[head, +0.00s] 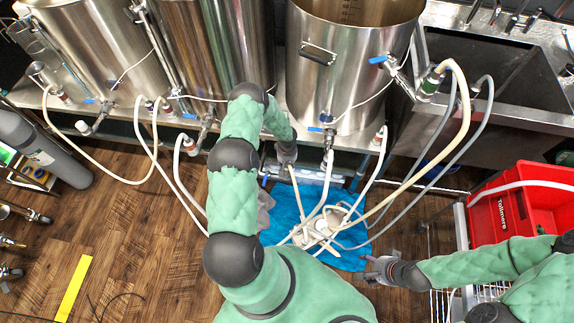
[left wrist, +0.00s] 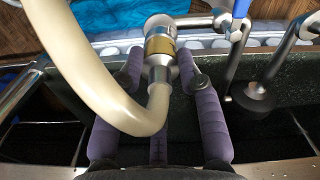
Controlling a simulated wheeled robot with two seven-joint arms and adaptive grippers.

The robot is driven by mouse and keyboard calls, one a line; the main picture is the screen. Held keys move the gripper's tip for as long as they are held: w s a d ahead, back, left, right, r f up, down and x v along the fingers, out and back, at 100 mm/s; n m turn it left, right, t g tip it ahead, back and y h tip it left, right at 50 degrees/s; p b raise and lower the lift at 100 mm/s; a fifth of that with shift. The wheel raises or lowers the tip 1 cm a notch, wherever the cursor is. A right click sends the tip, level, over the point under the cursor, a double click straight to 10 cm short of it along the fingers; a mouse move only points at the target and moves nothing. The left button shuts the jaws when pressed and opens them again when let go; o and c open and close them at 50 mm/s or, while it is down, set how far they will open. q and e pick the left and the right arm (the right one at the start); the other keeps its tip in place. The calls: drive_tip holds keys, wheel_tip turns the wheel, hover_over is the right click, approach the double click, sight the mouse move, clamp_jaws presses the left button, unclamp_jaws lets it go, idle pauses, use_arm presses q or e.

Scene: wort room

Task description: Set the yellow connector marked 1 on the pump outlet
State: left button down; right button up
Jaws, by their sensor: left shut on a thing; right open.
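My left gripper (head: 287,152) is below the front of the steel kettles in the head view. In the left wrist view its purple fingers (left wrist: 163,68) are shut on the yellow-banded connector (left wrist: 160,45), which has a thick cream hose (left wrist: 95,85) curving from it. No number is legible on the band. The connector's far end meets or lies right against a steel fitting (left wrist: 190,21) that leads to a blue-handled valve; I cannot tell whether it is seated. I cannot make out the pump outlet for certain. My right gripper (head: 374,268) is open and empty, low at the right.
A large steel kettle (head: 345,75) and others stand along the bench. Several cream and grey hoses hang in front and cross the blue cloth (head: 283,205) on the floor. A red crate (head: 495,215) stands at the right. The wooden floor at the left is mostly clear.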

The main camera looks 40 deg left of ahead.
use_arm(q)
drive_tip(key=shift+f+b, duration=1)
drive_tip(key=shift+f, duration=0.3)
idle(0.4)
drive_tip(key=c, duration=0.8)
unclamp_jaws()
drive_tip(key=shift+o, duration=0.2)
drive_tip(key=shift+r, duration=0.1)
wheel_tip(320, 180, up, 12)
drive_tip(key=shift+f, duration=0.1)
drive_tip(key=s+d+r+m+h+p, duration=0.1)
drive_tip(key=s+d+r+m, duration=0.1)
drive_tip(key=s+d, duration=0.4)
drive_tip(key=s+d+r+m+h+p, duration=0.1)
drive_tip(key=s+d, duration=0.5)
drive_tip(key=d, duration=0.8)
drive_tip(key=s+d+r+m+h+p, duration=0.1)
drive_tip(key=s+d+m, duration=0.4)
drive_tip(key=d, duration=0.5)
drive_tip(key=shift+s+r+h, duration=0.5)
drive_tip(key=shift+s+r, duration=0.4)
